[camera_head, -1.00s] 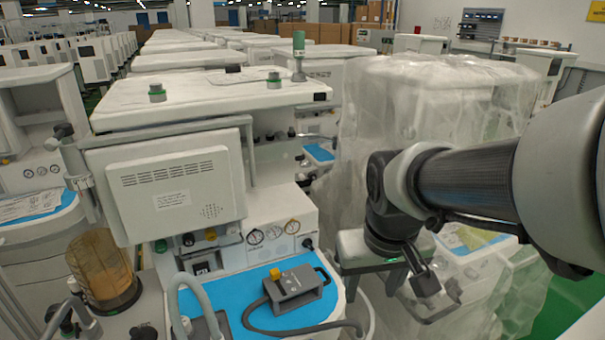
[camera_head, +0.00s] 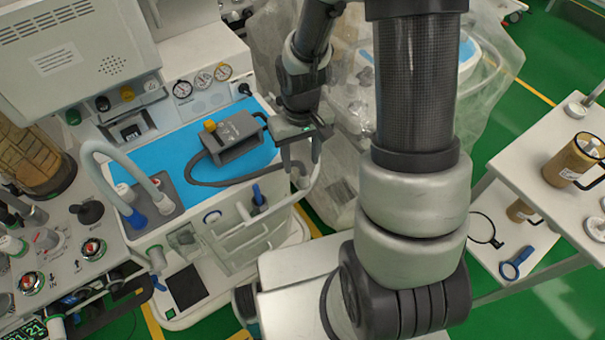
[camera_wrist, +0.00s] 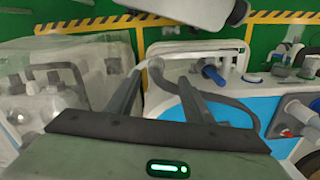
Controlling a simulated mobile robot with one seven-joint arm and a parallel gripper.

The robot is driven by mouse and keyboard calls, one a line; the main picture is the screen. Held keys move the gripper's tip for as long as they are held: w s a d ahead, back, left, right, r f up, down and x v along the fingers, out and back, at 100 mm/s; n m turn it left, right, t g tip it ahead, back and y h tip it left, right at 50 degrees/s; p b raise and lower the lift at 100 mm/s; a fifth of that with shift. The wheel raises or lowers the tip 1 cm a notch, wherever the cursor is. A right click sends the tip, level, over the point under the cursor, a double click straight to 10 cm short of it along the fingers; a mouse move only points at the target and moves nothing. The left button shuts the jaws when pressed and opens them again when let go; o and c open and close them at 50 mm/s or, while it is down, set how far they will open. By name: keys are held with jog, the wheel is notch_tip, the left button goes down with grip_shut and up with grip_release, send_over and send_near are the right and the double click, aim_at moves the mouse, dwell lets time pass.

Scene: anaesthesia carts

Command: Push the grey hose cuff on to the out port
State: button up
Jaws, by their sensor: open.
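A pale grey hose (camera_head: 95,160) arches over the left part of the blue worktop mat in the head view. I cannot surely pick out the grey cuff. My gripper (camera_head: 302,168) points down by the worktop's right front edge, away from hose and fittings. It is open with nothing held; its two dark fingers (camera_wrist: 160,90) stand apart in the wrist view.
A dark grey device (camera_head: 238,138) with a yellow knob and dark hose lies on the blue mat (camera_head: 165,150). A blue-handled item (camera_head: 257,196) stands at the cart's front rail. A side table (camera_head: 530,170) with jars is at right. Plastic-covered equipment (camera_head: 350,85) stands behind my arm.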

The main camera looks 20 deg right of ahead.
aim_at(304, 174)
notch_tip(304, 174, down, 3)
jog(key=shift+f, duration=0.1)
jog(key=shift+w+d+f, duration=0.1)
jog(key=shift+d+f, duration=0.1)
jog(key=shift+f, duration=1.1)
jog(key=shift+w+d+f, duration=0.1)
jog(key=shift+d+f, duration=0.1)
jog(key=shift+f, duration=1.1)
jog(key=c, duration=1.1)
notch_tip(304, 174, up, 9)
jog(key=shift+w+r+p, duration=0.1)
jog(key=shift+w+p, duration=0.05)
jog(key=shift+p, duration=0.15)
jog(key=shift+m, duration=0.7)
jog(key=w+r, duration=0.5)
jog(key=shift+w, duration=0.1)
